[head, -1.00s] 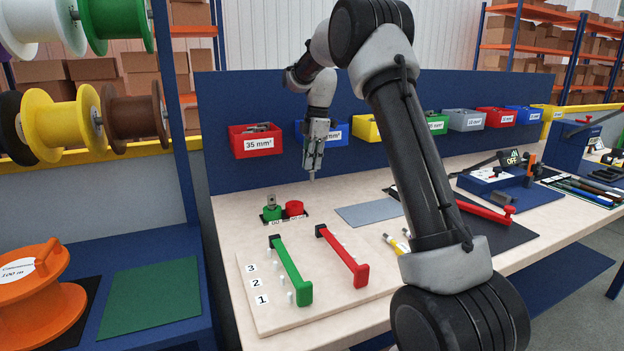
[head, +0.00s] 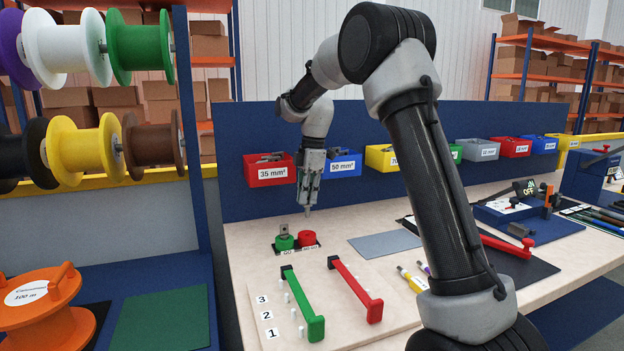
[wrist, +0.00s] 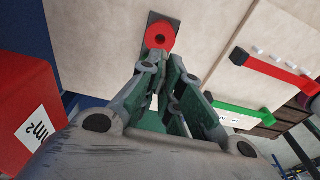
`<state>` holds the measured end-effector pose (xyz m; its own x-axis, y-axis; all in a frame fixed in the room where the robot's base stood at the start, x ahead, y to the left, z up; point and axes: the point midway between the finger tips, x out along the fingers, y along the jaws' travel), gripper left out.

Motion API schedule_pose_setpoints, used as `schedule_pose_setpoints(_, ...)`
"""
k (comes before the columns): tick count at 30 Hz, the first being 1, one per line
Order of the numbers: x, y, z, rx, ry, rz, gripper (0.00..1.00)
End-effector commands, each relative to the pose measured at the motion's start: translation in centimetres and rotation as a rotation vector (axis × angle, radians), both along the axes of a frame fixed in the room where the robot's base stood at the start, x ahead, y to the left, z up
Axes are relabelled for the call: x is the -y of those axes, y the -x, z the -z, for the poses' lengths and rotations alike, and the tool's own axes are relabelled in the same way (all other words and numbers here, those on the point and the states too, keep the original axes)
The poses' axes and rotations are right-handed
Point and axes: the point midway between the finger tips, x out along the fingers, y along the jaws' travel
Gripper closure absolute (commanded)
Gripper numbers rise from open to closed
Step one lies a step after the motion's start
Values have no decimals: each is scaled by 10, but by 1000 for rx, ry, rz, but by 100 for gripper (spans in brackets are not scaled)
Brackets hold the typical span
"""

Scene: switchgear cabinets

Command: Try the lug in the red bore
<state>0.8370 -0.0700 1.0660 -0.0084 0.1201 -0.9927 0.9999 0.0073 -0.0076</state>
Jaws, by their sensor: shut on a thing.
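The red bore piece (head: 308,238) sits beside the green one (head: 284,243) on a small dark base at the back of the bench. An upright grey piece with a hole (head: 283,229) stands at the green one. My gripper (head: 308,204) points down just above the red piece, apart from it. It is shut on the lug (head: 308,212), a small grey tip mostly hidden by the fingers. In the wrist view, the red ring (wrist: 160,36) with its dark bore lies just beyond my fingertips (wrist: 158,75).
A red bin marked 35 mm² (head: 269,170) and a blue bin marked 50 mm² (head: 343,163) hang close behind my gripper. Green (head: 302,304) and red (head: 354,290) handled bars stand in front. A grey mat (head: 385,243) lies clear to the right.

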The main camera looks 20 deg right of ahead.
Motion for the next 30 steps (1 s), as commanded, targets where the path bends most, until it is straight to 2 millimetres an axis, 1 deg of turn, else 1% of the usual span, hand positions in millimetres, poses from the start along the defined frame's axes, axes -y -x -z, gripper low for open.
schedule_pose_setpoints(2, 0, -4, -1, 13, -1, 8, 100)
schedule_pose_setpoints(9, 0, -4, -2, 10, -1, 8, 100)
schedule_pose_setpoints(14, 0, -4, 3, 10, -1, 8, 100)
schedule_pose_setpoints(30, 0, -3, 45, 9, -1, 7, 100)
